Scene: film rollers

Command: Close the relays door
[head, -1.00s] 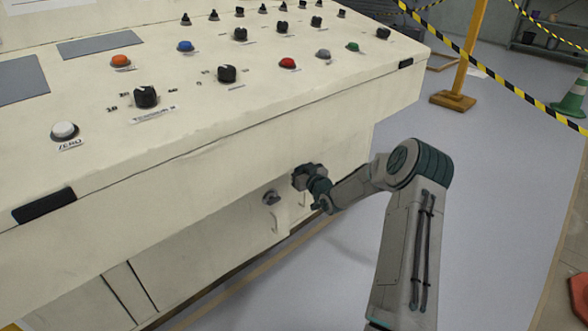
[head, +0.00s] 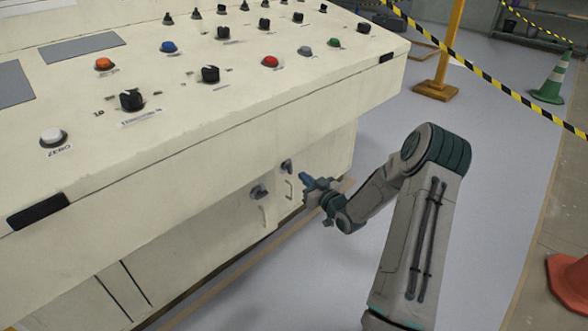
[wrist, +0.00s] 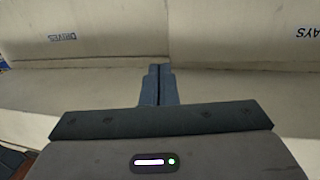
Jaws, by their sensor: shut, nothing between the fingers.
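In the wrist view, a pale cabinet panel with letters ending in "AYS" (wrist: 245,45), seemingly the relays door, lies at the right. A panel marked "DRIVES" (wrist: 85,45) lies at the left, with a seam between them. In the head view, the cream cabinet front under the console has two dark knobs (head: 259,191) (head: 287,167) with pull handles below them. Labels cannot be read there. My gripper (head: 306,181) is beside the right handle, pointing at the cabinet. Its blue-grey fingers (wrist: 158,85) are shut together and empty. I cannot tell whether the tips touch the front.
The console's sloping top (head: 180,90), with buttons and knobs, overhangs the cabinet. The grey floor (head: 400,130) right of the cabinet is clear around my arm. Further off are a yellow post (head: 446,50) with striped tape, a green cone (head: 552,78) and an orange cone (head: 570,285).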

